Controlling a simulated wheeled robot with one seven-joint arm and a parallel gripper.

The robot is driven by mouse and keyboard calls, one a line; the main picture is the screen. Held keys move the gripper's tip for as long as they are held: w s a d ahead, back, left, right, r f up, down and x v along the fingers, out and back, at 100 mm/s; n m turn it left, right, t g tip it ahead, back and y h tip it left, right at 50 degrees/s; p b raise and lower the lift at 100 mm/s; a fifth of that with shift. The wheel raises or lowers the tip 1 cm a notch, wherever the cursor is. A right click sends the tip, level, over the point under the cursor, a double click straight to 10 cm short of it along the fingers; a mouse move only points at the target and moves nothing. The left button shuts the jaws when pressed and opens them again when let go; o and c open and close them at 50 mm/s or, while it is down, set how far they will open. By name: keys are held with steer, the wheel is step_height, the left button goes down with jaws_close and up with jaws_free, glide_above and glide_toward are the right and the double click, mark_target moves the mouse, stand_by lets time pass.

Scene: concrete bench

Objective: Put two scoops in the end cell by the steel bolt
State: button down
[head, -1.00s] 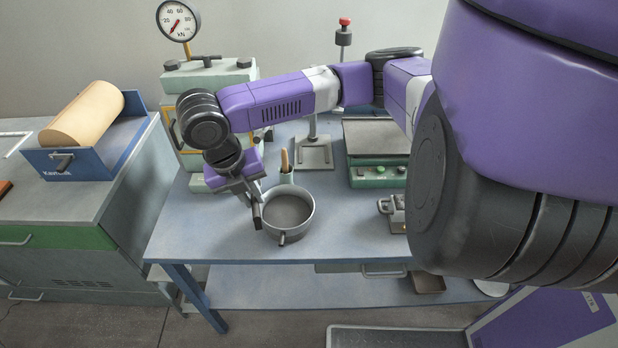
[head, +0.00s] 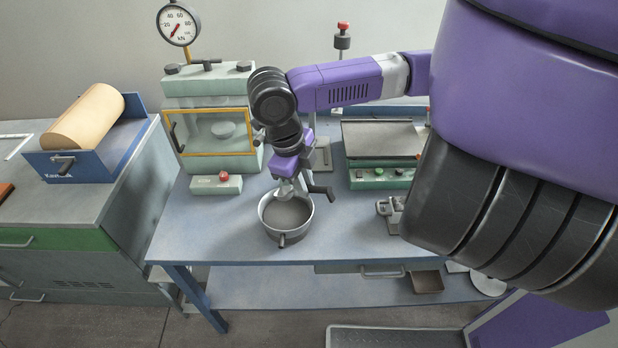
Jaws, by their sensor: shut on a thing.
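My gripper (head: 297,181) is over the back rim of a round grey pan (head: 270,225) on the blue bench. It is shut on what looks like a small metal scoop (head: 284,190), whose pale end hangs down at the pan's back edge. The scoop's handle is hidden in the jaws. The pan holds a grey material. A small grey metal piece (head: 388,207), perhaps the mould with the cells, stands on the bench to the right. My arm covers its right part, and I cannot make out its cells or a steel bolt.
Behind the pan stand a pale green press (head: 210,95) with a gauge and a small box with a red button (head: 216,184). A flat green-based machine (head: 380,172) is at back right. The bench's left front (head: 205,235) is clear.

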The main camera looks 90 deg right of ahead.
steer(key=shift+w+d+f+g+y, duration=0.25)
steer(key=shift+w+f+g+y, duration=0.15)
steer(key=shift+w+f+g, duration=0.3)
step_height(320, 180, down, 7)
steer(key=g+b, duration=0.1)
steer(key=b, duration=0.3)
steer(key=shift+w+d+g+y, duration=0.3)
steer(key=shift+w+y, duration=0.1)
steer(key=shift+r, duration=0.1)
